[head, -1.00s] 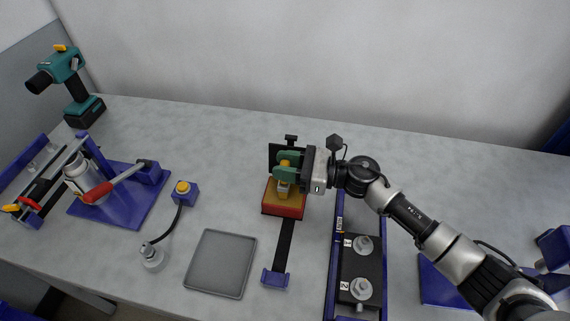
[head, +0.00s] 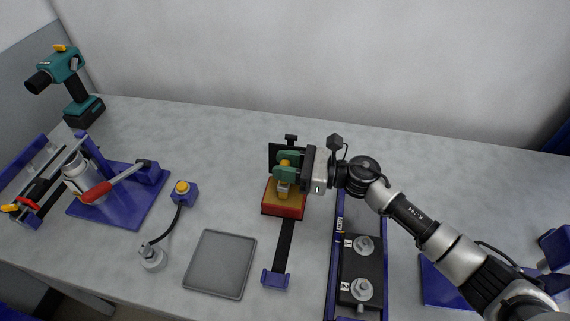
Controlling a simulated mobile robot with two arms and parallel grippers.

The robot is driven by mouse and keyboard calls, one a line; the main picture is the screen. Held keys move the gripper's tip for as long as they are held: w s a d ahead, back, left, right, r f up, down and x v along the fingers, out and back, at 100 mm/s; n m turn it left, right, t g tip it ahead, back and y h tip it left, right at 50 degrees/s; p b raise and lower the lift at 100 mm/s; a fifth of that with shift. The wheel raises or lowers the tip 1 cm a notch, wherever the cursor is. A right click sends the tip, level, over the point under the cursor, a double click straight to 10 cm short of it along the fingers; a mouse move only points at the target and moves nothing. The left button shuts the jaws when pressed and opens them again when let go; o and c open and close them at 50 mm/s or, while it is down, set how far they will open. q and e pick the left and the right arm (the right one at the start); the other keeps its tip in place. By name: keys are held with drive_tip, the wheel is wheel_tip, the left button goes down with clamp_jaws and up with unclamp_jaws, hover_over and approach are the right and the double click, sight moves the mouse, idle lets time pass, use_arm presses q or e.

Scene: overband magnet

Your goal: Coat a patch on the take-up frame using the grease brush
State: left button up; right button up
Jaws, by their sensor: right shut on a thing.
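My right gripper (head: 288,170) has green fingers and is shut on a yellow-handled tool, which I take for the grease brush (head: 283,189). The brush points down over a red box with a yellow top (head: 285,208); I cannot tell whether its tip touches that top. A long blue frame (head: 331,270), which may be the take-up frame, lies right of the box. It holds a black plate (head: 349,270) marked 1 and 2 with two grey round fittings. My arm hides the frame's far end. My left gripper is out of view.
A grey tray (head: 220,264) lies left of a black strip with a blue end (head: 275,279). A yellow button on a blue box (head: 185,193), a blue clamp base (head: 120,205) and a teal drill (head: 66,70) are farther left.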

drive_tip(key=shift+s+f, duration=0.1)
drive_tip(key=shift+f, duration=0.15)
drive_tip(key=shift+r+p, duration=2.2)
drive_tip(key=shift+r, duration=1.5)
